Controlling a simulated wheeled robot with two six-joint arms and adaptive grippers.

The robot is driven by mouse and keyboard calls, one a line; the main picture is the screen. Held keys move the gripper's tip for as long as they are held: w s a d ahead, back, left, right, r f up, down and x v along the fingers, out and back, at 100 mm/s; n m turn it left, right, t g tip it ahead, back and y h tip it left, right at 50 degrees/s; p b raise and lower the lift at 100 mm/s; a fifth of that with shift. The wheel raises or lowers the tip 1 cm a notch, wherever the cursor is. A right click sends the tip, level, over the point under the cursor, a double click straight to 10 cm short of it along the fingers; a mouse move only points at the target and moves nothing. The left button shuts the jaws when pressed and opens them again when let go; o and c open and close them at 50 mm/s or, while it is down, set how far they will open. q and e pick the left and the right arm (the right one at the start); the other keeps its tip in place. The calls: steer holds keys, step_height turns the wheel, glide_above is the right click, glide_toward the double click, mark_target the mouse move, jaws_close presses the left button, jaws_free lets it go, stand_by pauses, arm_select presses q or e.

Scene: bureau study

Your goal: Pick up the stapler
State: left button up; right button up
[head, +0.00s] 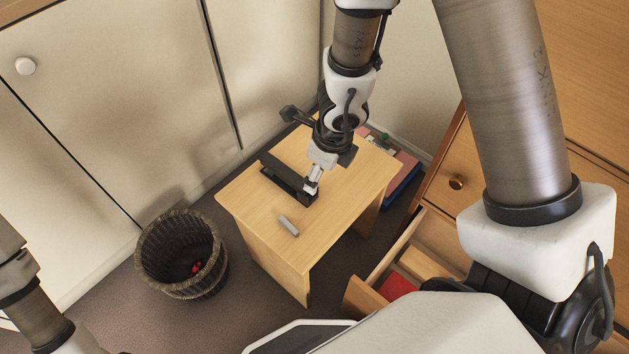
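The black stapler (283,180) lies on the small wooden table (332,228) in the head view, its long body slanting from upper left to lower right. My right gripper (312,186) points down at the stapler's lower-right end. Its fingertips overlap that end in the picture, and I cannot tell whether they are closed on it. The stapler looks to be resting on the tabletop. Part of my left arm shows at the lower left; its gripper is out of view.
A small grey block (289,225) lies near the table's front edge. A dark wicker basket (181,255) with something red inside stands left on the carpet. An open drawer (419,265) is at the right. White cabinet doors (120,90) stand behind. Red and blue items (404,176) lie behind the table.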

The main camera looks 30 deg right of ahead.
steer(key=shift+m+t, duration=0.4)
steer(key=shift+m, duration=0.4)
steer(key=b+x, duration=0.2)
steer(key=x, duration=0.1)
steer(key=w+b+x, duration=0.1)
steer(key=b+x, duration=0.2)
steer(key=x, duration=0.1)
steer(key=a+b+x, duration=0.1)
steer(key=b+x, duration=0.1)
steer(key=x, duration=0.1)
steer(key=shift+w+f+b, duration=0.2)
steer(key=shift+w+b, duration=0.15)
steer(key=shift+w, duration=0.15)
arm_select(q)
step_height(320, 180, down, 9)
steer(key=shift+r, duration=0.15)
arm_select(e)
steer(key=c, duration=1.3)
arm_select(q)
steer(key=shift+r, duration=0.1)
arm_select(e)
steer(key=shift+r, duration=0.1)
